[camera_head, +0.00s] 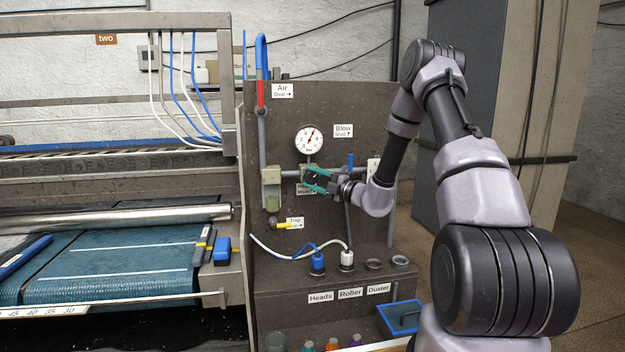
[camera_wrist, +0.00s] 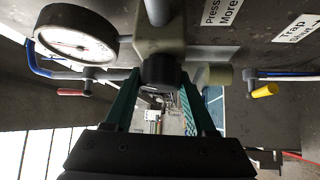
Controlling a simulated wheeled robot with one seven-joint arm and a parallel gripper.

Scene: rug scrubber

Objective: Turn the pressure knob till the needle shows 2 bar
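The pressure gauge (camera_head: 309,139) is a round white dial on the brown panel, with a red needle pointing up and slightly right in the head view. Its numbers are too small to read surely. It also shows tilted in the wrist view (camera_wrist: 75,35). The black pressure knob (camera_wrist: 160,70) sits under a grey valve block in the wrist view; in the head view my gripper mostly hides it. My gripper (camera_head: 311,181) has teal fingers, spread apart, with their tips on either side of the knob. Contact with the knob cannot be told.
A red-handled valve (camera_wrist: 86,91) and a yellow-handled valve (camera_wrist: 264,90) flank the knob in the wrist view. Below on the panel are hose sockets, a blue plug (camera_head: 317,262) and a white plug (camera_head: 347,260). A blue tray (camera_head: 400,317) hangs lower right.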

